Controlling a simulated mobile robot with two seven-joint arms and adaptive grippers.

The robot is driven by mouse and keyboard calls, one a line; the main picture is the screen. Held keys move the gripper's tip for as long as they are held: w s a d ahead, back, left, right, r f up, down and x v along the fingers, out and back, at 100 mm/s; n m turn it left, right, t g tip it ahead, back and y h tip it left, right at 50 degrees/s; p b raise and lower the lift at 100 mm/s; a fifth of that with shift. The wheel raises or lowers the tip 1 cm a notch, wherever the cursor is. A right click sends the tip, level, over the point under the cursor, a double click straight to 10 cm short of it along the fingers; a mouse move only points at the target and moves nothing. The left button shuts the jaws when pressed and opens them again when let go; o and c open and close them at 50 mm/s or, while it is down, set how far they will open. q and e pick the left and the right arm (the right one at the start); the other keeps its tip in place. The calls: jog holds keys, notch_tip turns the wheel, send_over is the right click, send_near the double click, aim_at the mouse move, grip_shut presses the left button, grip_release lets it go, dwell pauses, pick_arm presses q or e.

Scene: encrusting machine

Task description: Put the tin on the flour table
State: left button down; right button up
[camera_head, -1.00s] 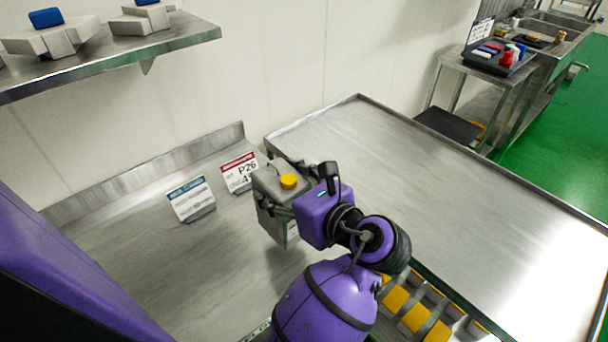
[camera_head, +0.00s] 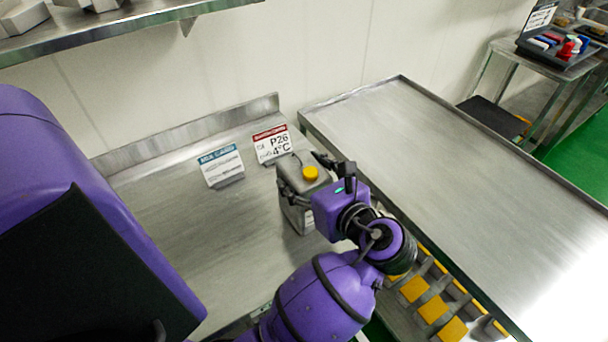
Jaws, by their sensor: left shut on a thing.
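The tin (camera_head: 292,201) is a grey metal can with a yellow cap, in the middle of the head view. My left gripper (camera_head: 306,194) is shut on it from the right side; its fingers are partly hidden by the tin and the wrist. The tin is upright, over the right part of a steel table with a back ledge (camera_head: 205,265). I cannot tell whether its base touches that table. A wide rimmed steel table (camera_head: 440,150) lies to the right, bare. No label shows which one is the flour table. My right gripper is not in view.
A blue-headed sign (camera_head: 221,166) and a red-headed sign (camera_head: 272,144) stand behind the tin. A wall shelf (camera_head: 130,22) hangs at upper left. A conveyor-like rack with yellow blocks (camera_head: 433,308) lies at lower right. The tray of coloured items (camera_head: 556,45) is far right.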

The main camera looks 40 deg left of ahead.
pick_arm(q)
jog(key=c, duration=0.8)
grip_release()
jog(key=shift+o, duration=1.3)
jog(key=v, duration=1.2)
jog(key=shift+d+r, duration=0.1)
jog(key=shift+d, duration=0.05)
